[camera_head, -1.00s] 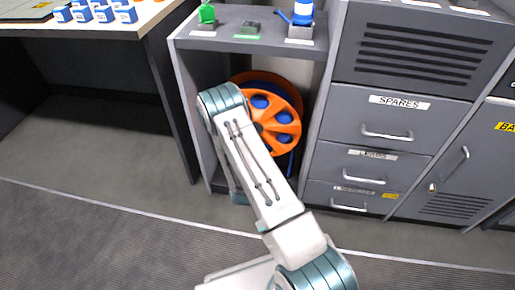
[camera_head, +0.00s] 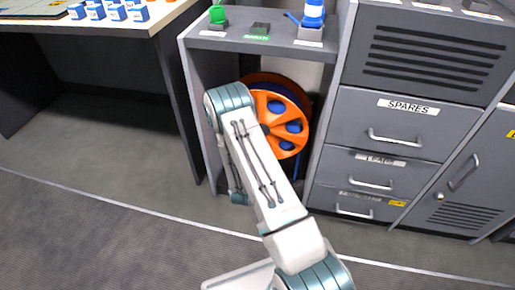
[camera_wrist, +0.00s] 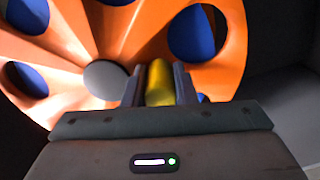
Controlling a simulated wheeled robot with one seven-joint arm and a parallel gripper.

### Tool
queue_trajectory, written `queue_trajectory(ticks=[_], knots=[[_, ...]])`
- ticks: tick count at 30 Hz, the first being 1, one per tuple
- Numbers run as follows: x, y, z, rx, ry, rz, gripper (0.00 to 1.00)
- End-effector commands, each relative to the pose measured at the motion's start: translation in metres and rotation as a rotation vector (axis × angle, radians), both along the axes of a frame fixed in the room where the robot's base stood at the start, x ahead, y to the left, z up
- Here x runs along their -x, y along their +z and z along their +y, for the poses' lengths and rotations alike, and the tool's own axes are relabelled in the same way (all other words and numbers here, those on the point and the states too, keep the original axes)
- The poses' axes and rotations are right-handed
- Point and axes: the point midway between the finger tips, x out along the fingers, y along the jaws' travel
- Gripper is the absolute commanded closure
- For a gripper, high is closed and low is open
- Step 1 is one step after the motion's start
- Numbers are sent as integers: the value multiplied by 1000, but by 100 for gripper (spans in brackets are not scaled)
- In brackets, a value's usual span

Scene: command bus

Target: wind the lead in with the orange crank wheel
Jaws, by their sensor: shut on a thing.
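The orange crank wheel (camera_head: 284,112) stands upright in the open bay of the grey cabinet, partly hidden behind my arm. It fills the upper part of the wrist view (camera_wrist: 110,45), with round holes showing blue behind and a grey hub (camera_wrist: 105,79). My gripper (camera_wrist: 160,84) is shut on a yellow handle (camera_wrist: 159,82) in front of the wheel, right of the hub. In the head view my arm hides the gripper and the handle. A strip of blue lead (camera_head: 296,166) shows below the wheel's right side.
The bay's side walls (camera_head: 202,125) stand close on both sides. Its top (camera_head: 240,41) holds a green item (camera_head: 217,14) and a blue-and-white item (camera_head: 312,12). Right are drawers marked SPARES (camera_head: 405,125). A table (camera_head: 150,22) with small blue boxes stands left. The floor in front is clear.

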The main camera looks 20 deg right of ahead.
Motion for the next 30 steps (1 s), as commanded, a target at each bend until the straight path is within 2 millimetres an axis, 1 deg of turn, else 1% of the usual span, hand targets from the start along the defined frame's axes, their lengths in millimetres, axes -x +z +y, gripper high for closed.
queue_trajectory(ticks=[1, 2, 3, 11, 14, 16, 20, 27, 30], knots=[[1, -1, 0, -1, -1, 3, 100], [1, -1, 0, -1, -1, 3, 69], [1, -1, 0, -1, -1, 3, 66], [1, 0, 1, 1, 1, 3, 66], [5, 0, 4, 0, 1, 3, 66], [12, 1, 9, 0, 1, 4, 66], [33, 2, 23, 1, 3, 7, 66], [80, 1, 54, 1, 3, 8, 66], [95, 2, 64, 0, 3, 7, 66]])
